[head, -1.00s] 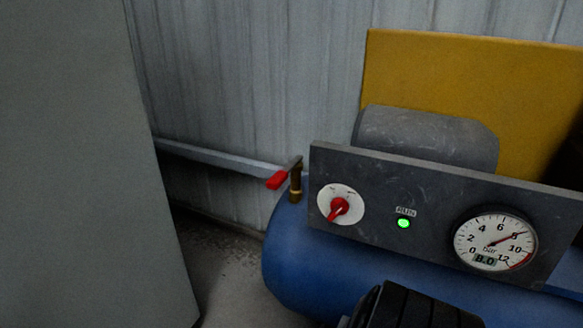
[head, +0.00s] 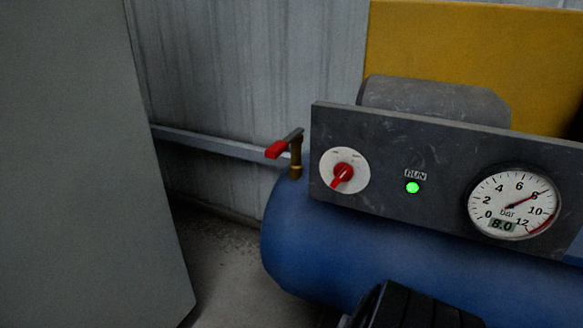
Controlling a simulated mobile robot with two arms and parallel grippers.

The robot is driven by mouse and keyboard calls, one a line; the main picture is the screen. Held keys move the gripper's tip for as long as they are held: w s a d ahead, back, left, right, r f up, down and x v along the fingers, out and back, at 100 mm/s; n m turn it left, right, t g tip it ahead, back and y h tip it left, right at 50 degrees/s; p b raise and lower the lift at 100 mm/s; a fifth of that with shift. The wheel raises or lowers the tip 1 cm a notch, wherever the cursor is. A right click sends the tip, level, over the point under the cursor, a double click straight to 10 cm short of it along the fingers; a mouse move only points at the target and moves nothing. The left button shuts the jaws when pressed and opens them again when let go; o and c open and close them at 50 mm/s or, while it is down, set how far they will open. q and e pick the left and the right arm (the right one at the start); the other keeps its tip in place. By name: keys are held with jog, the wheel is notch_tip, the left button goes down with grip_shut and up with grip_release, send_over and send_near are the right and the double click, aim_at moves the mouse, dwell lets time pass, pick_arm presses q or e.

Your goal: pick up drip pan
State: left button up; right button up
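No drip pan shows in the head view. The blue compressor tank (head: 350,260) lies on the floor at the right, and the floor under it is mostly out of frame or hidden. Neither gripper can be made out. A dark ribbed part at the bottom edge, in front of the tank, appears to be mine.
A grey panel (head: 450,160) on the compressor carries a red knob (head: 343,174), a green RUN lamp (head: 413,188) and a gauge (head: 513,203) reading 8.0. A red-handled valve (head: 296,160) stands at the tank's left end. A grey cabinet (head: 80,170) fills the left; bare floor (head: 225,260) lies between.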

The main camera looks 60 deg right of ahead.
grip_shut()
jog(key=shift+r, duration=0.1)
dwell(0.4)
